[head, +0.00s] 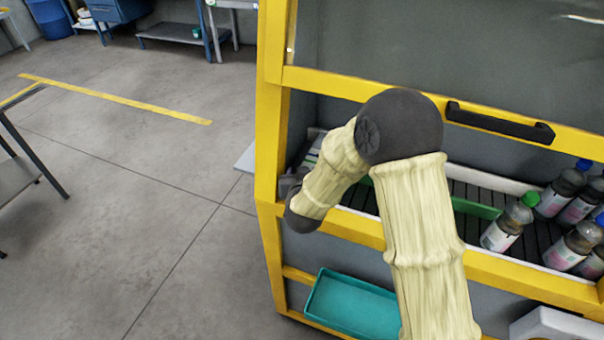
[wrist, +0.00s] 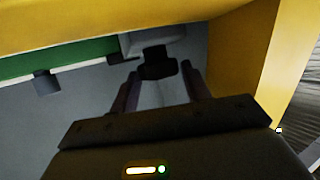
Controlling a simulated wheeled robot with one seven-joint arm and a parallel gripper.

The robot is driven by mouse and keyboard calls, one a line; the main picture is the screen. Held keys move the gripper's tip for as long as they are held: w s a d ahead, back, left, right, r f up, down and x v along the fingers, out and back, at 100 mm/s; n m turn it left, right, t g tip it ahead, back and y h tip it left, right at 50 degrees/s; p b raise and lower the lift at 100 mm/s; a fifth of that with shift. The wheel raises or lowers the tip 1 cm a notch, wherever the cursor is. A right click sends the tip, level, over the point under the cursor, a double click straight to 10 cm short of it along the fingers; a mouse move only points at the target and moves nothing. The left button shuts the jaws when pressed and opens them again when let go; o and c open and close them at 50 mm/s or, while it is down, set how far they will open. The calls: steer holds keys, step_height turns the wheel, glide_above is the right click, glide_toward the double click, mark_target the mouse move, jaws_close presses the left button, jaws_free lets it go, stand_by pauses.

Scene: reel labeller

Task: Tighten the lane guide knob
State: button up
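In the wrist view a dark knob (wrist: 158,64) stands out from a grey bracket under the yellow frame. My gripper (wrist: 160,76) is open, with its two fingers spread on either side of the knob and the tips close to it. I cannot tell whether either finger touches it. A green lane guide strip (wrist: 50,62) runs off to the left, with a second, smaller dark knob (wrist: 46,83) below it.
The yellow machine frame (head: 270,130) surrounds the work area; a yellow post (wrist: 255,65) stands close right of my gripper. Several bottles (head: 510,222) stand on the conveyor at right. A teal tray (head: 350,305) sits below. A dark handle (head: 498,122) crosses the guard.

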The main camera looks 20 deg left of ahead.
steer(key=shift+o, duration=1.1)
steer(key=shift+w+n+g+y, duration=0.1)
steer(key=shift+n+g+y, duration=0.2)
steer(key=shift+n+y, duration=0.1)
